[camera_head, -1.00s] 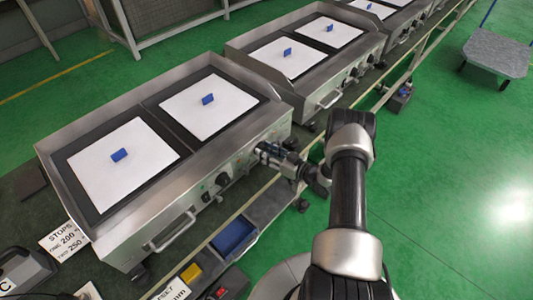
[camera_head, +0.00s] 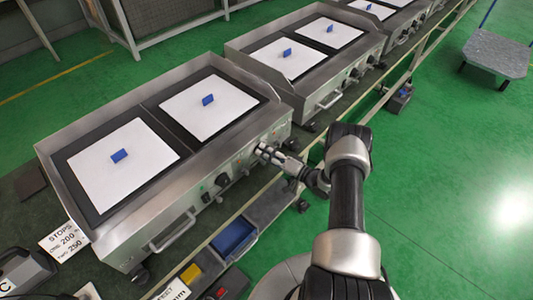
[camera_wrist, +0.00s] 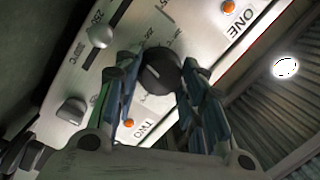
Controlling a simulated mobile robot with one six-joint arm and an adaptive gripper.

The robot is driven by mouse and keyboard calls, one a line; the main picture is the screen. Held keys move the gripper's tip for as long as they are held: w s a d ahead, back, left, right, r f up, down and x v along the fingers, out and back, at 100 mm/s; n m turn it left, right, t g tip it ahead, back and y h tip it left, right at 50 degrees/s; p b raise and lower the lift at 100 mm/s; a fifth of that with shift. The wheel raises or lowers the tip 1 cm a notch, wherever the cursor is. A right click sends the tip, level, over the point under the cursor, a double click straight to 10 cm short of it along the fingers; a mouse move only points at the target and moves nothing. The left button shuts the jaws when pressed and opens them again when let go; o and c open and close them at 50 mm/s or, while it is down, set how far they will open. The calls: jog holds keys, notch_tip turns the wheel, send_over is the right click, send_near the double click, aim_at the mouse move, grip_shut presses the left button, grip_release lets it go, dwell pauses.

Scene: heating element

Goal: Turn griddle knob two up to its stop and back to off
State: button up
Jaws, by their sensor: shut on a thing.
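The griddle (camera_head: 190,150) nearest me has a steel front panel with dark knobs. My gripper (camera_head: 262,150) is at the right-hand knob on that panel. In the wrist view, the round black knob (camera_wrist: 160,72) with a pale pointer line sits between the blue-padded fingers of my gripper (camera_wrist: 158,85), which is shut on it. A TWO label (camera_wrist: 144,128) and a ONE label (camera_wrist: 239,22) lie on either side of the knob, beside orange lamps. The dial scale is partly hidden by the fingers. Another knob (camera_head: 222,180) is free to the left.
A silver slider knob (camera_wrist: 100,36) sits on a slotted scale beside the black knob. A STOPS sign (camera_head: 66,240) reads ONE 200, TWO 250. A handle (camera_head: 172,233) juts from the panel's left. A second griddle (camera_head: 310,55) stands behind.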

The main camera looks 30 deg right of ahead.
jog(key=m, duration=0.5)
jog(key=shift+t, duration=0.4)
jog(key=o, duration=1.1)
jog(key=shift+c, duration=0.2)
jog(key=v, duration=1.2)
jog(key=shift+w, duration=0.15)
